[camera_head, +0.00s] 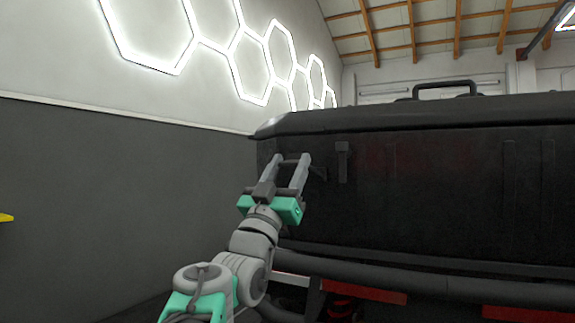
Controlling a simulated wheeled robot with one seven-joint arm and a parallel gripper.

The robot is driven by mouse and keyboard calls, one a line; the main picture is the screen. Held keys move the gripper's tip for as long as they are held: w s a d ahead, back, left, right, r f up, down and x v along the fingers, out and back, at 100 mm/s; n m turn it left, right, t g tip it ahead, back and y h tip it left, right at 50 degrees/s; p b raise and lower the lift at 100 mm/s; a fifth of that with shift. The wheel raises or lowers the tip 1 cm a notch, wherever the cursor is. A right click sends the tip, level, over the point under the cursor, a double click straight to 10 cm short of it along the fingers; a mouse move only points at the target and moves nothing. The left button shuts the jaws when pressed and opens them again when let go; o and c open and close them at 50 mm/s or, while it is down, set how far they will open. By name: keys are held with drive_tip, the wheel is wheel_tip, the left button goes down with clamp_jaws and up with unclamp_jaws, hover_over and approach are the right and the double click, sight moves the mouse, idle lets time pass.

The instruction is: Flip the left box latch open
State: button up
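A large black box (430,190) with a dark lid (420,112) fills the right half of the view. A small dark upright latch-like piece (342,161) sits on its front face near the left end, just below the lid edge. My gripper (291,160) is in front of the box's left front corner, to the left of that piece. Its two fingers point up and away from me and stand apart, so it is open. The box face behind the fingers is partly hidden; contact cannot be judged.
A black handle (445,88) rises from the lid. A dark bumper tube (420,280) with red parts (365,292) runs below the box. The grey wall (120,190) stands to the left, with open room between it and my arm.

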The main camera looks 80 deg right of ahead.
drive_tip(key=shift+o, duration=1.3)
drive_tip(key=shift+a+r, duration=0.1)
drive_tip(key=shift+w, duration=0.1)
drive_tip(key=v, duration=0.7)
drive_tip(key=shift+a+f, duration=0.25)
drive_tip(key=shift+f, duration=0.1)
